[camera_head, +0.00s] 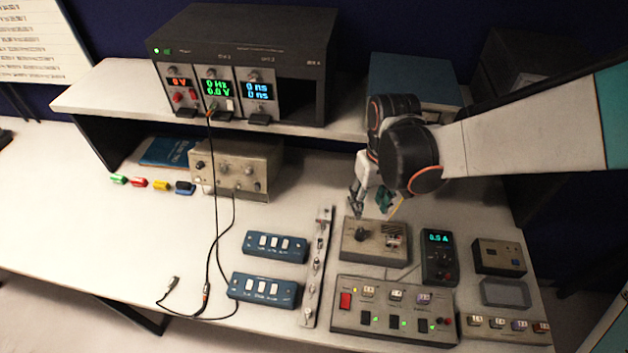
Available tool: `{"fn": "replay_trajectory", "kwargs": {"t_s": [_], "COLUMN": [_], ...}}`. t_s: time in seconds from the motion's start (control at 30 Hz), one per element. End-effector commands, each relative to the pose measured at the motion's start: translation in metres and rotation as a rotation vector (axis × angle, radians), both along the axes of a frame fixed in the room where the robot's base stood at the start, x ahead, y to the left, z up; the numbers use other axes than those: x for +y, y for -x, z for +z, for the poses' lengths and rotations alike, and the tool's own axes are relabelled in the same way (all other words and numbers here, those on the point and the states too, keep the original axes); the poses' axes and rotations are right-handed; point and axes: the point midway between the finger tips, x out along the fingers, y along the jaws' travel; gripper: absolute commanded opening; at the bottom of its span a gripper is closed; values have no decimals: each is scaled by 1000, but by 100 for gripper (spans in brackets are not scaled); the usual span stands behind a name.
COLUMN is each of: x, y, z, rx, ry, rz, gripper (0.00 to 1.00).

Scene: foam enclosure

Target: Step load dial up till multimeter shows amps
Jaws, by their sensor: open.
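The load box (350,252) is a grey-beige box on the right part of the bench. Its black dial (362,234) sits on the left of its top, with small coloured terminals (393,237) to the right. The dark handheld multimeter (440,258) lies to the right of the box. Its cyan display reads about 0.5 A, though the digits are small. My gripper (369,208) is open and empty, pointing down just above and behind the dial, apparently not touching it. The dial's pointer is too small to read.
A long panel with a red switch and green lights (385,325) lies in front. A rail (315,270) and blue switch boxes (275,247) are to the left. The instrument rack (240,55) stands on the rear shelf. The left bench is mostly clear.

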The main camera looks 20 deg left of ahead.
Motion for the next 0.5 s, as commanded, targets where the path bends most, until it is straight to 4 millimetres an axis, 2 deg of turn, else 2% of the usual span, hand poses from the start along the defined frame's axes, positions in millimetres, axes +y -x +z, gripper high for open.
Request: {"fn": "replay_trajectory", "kwargs": {"t_s": [0.03, 0.1, 0.5], "x": [1, 1, 2], "y": [-1, -1, 0], "z": [-13, -26, -93], "rx": [0, -1, -1], "ry": [0, -1, -2], "rz": [1, 1, -1], "gripper": [44, 44, 44]}}
